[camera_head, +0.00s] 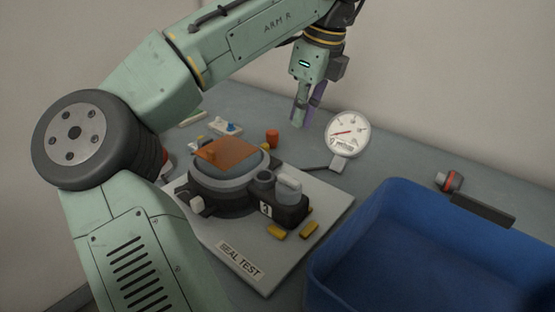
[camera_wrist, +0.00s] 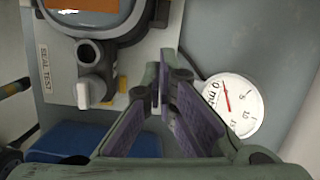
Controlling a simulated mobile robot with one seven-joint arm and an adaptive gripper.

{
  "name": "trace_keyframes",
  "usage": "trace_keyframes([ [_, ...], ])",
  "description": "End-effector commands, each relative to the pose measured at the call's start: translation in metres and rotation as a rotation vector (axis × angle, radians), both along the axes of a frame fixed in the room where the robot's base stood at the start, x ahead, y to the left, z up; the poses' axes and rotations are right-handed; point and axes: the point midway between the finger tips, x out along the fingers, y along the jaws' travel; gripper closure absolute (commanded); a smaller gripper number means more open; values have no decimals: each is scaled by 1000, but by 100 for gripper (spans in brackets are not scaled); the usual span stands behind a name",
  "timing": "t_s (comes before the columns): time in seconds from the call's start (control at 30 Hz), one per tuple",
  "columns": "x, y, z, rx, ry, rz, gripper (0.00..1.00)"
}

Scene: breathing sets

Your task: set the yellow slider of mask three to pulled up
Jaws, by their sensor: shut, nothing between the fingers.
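My gripper (camera_head: 299,116) is shut and empty, pointing down behind the seal test board and left of the gauge. Its purple-padded fingers also fill the middle of the wrist view (camera_wrist: 163,85). A round dark-and-grey device (camera_head: 225,190) with an orange sheet (camera_head: 229,153) on top sits on the board. Two yellow pieces (camera_head: 277,232) (camera_head: 309,230) show by the device's front right block. I cannot make out which, if either, is the slider. My arm hides part of the left side.
The white seal test board (camera_head: 322,196) lies on a grey table (camera_head: 390,168). A white dial gauge (camera_head: 347,133) stands behind it and shows in the wrist view (camera_wrist: 232,103). A blue crate (camera_head: 376,208) stands at right front. An orange cylinder (camera_head: 272,138) stands behind the device.

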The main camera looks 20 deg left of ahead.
Motion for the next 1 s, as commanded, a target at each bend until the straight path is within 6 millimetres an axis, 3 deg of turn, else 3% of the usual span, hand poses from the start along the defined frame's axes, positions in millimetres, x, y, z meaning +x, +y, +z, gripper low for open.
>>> trace_keyframes([
  [0.27, -2, -2, -18, 21, 22, -109, 100],
  [0.7, 5, 18, -104, 19, 20, -106, 100],
  [0.83, 12, 39, -98, 21, 18, -101, 100],
  [1.0, 17, 52, -98, 23, 17, -102, 100],
])
